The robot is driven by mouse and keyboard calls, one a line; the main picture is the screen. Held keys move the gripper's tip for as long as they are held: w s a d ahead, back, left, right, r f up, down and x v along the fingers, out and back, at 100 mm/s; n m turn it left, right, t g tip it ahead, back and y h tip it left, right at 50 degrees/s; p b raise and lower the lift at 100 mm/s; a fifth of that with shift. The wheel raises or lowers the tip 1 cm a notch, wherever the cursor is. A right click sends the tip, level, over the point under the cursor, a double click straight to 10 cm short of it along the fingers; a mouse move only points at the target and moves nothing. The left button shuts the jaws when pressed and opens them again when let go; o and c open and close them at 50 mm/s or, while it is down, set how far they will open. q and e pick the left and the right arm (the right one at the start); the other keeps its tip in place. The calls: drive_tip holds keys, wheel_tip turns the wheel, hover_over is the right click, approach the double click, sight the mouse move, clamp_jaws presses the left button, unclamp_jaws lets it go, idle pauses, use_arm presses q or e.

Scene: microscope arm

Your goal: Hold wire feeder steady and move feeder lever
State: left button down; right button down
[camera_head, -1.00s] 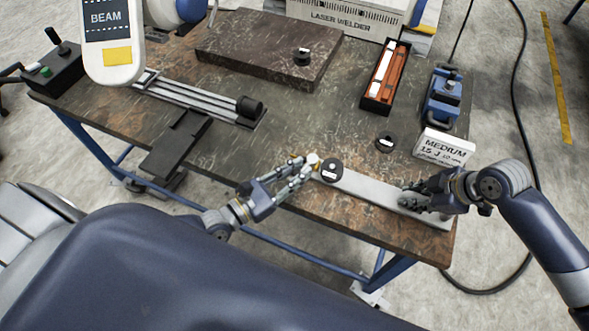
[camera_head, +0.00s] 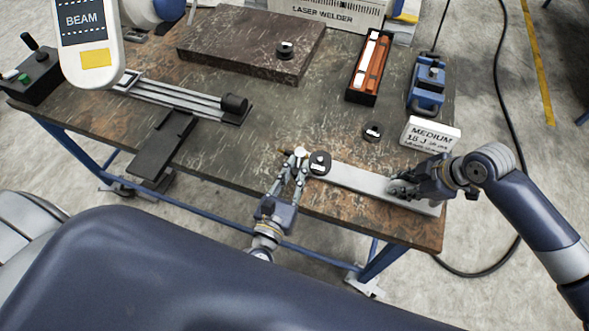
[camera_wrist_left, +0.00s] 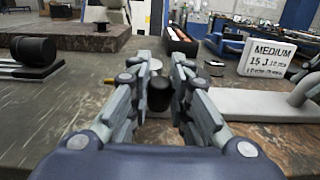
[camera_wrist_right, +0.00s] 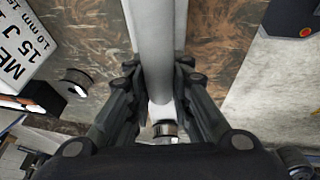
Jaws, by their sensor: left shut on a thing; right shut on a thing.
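The wire feeder (camera_head: 365,180) is a long light-grey bar with a black spool at its left end, lying along the table's front right edge. Its lever (camera_head: 299,152) shows a pale round knob just left of the spool. My left gripper (camera_head: 298,165) is shut on the lever, reaching up from the table's front edge; its fingers hide the lever's lower part. In the left wrist view the knob (camera_wrist_left: 155,64) and a black cylinder show between the fingers. My right gripper (camera_head: 400,188) is shut around the feeder near its right end; the right wrist view shows the grey body (camera_wrist_right: 157,50) between its fingers.
A white MEDIUM sign (camera_head: 430,135), a small black spool (camera_head: 372,131) and a blue device (camera_head: 427,88) lie behind the feeder. A black tray (camera_head: 368,68) and a dark stone slab (camera_head: 250,45) are further back. The table middle is clear.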

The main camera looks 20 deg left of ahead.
use_arm(q)
drive_tip(key=shift+r, duration=0.15)
drive_tip(key=c, duration=1.4)
unclamp_jaws()
drive_tip(key=shift+c, duration=0.2)
drive_tip(key=shift+s, duration=0.1)
drive_tip(key=shift+s, duration=0.3)
drive_tip(key=s, duration=1.1)
drive_tip(key=shift+f, duration=0.25)
drive_tip(key=shift+a, duration=0.1)
